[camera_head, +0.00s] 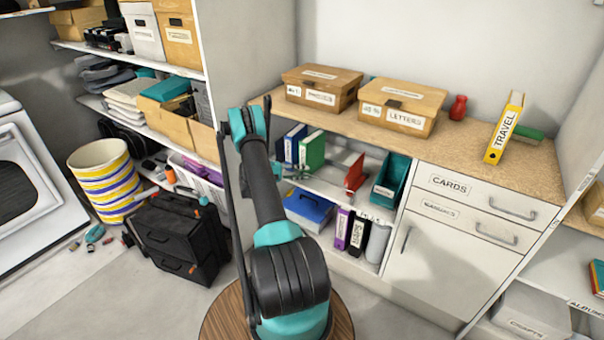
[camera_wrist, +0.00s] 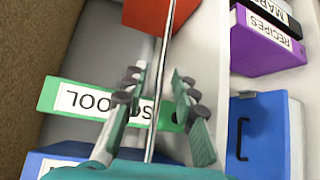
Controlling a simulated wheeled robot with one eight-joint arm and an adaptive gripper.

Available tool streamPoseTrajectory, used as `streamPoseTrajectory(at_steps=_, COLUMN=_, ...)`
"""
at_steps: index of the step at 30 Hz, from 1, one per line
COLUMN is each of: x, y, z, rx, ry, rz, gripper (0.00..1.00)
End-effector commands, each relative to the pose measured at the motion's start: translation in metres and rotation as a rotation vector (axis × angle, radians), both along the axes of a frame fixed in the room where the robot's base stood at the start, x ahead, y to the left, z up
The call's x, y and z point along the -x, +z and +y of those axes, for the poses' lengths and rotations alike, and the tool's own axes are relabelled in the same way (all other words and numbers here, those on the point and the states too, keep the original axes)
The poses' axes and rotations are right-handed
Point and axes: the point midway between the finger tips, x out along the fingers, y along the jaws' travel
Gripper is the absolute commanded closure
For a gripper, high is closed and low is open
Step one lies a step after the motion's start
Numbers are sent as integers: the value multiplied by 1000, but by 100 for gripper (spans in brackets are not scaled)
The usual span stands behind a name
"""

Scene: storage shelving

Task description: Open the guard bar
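The guard bar (camera_wrist: 154,105) is a thin metal rod running top to bottom through the middle of the wrist view, in front of the shelf contents. My gripper (camera_wrist: 157,88) has its two teal fingers with dark pads spread apart, one on each side of the bar. Gaps show between the bar and both fingers, so it is not clamped. In the head view, my gripper (camera_head: 296,172) is small and partly hidden behind my arm, at the open shelf under the counter. I cannot make out the bar clearly there.
A red object (camera_wrist: 150,14), a purple RECIPES binder (camera_wrist: 262,45) and a blue box (camera_wrist: 262,130) are nearby. The counter (camera_head: 465,150) is above the shelf.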

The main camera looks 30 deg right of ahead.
Motion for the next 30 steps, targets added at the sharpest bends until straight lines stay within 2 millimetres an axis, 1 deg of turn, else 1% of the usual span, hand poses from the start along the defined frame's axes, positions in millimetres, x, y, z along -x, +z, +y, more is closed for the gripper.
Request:
streamPoseTrajectory(at_steps=1, x=0, y=0, z=0, rx=0, ry=0, rz=0, gripper=76)
streamPoseTrajectory(at_steps=6, x=0, y=0, z=0, rx=0, ry=0, rz=0, gripper=97)
streamPoseTrajectory(at_steps=7, x=0, y=0, z=0, rx=0, ry=0, rz=0, gripper=100)
streamPoseTrajectory(at_steps=15, x=0, y=-1, z=1, rx=10, ry=0, rz=-4, gripper=100)
streamPoseTrajectory(at_steps=24, x=5, y=-3, z=13, rx=210, ry=0, rz=-86, gripper=100)
streamPoseTrajectory(at_steps=30, x=6, y=-2, z=15, rx=240, ry=0, rz=-100, gripper=100)
